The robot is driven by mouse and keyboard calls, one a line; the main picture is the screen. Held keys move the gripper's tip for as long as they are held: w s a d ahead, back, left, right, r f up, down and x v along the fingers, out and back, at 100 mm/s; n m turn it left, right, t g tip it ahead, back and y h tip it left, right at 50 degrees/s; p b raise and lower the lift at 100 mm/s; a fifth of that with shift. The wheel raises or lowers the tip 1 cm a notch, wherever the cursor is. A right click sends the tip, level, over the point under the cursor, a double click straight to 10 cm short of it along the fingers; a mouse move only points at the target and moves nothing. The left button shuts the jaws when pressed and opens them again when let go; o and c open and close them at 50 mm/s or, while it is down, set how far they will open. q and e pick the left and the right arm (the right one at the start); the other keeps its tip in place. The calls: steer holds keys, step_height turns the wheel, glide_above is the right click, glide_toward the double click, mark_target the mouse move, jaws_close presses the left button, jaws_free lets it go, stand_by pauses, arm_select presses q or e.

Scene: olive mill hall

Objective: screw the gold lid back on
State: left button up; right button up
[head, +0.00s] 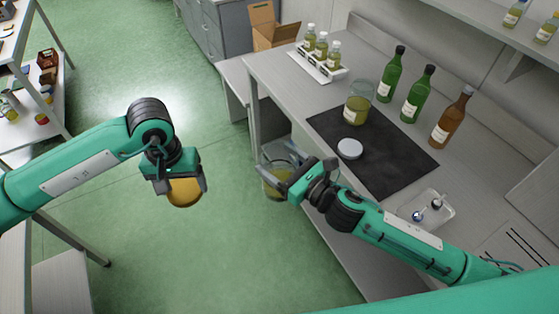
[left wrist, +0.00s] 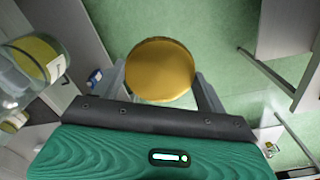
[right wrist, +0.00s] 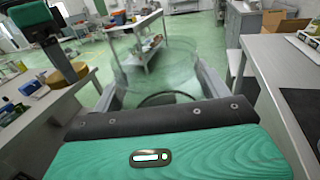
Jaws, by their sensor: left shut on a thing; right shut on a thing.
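The gold lid (head: 184,193) is a round disc held in my left gripper (head: 182,184), which is shut on it above the open floor. The lid fills the space between the fingers in the left wrist view (left wrist: 160,70) and shows at the left of the right wrist view (right wrist: 68,73). My right gripper (head: 287,180) is shut on a clear glass jar (head: 275,182) with yellowish contents, beside the bench front. The jar's clear wall shows between the fingers in the right wrist view (right wrist: 155,72). Lid and jar are well apart, the lid to the left.
A grey bench (head: 290,92) carries a black mat (head: 395,170) with a jar (head: 357,108) and a white lid (head: 350,149). Several bottles (head: 418,95) stand behind it. A shelf rack (head: 45,100) stands at far left.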

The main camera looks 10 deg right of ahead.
arm_select(q)
steer(key=w+d+r+m, duration=0.1)
steer(key=w+d+r, duration=0.35)
steer(key=d, duration=0.65)
steer(key=m, duration=0.2)
glide_toward(280, 144)
steer(key=s, duration=0.3)
steer(key=shift+r, duration=0.2)
steer(key=shift+f, duration=2)
steer(key=shift+s+a+f, duration=0.1)
steer(key=shift+s, duration=0.05)
steer(key=shift+f, duration=0.75)
steer(key=shift+f, duration=0.6)
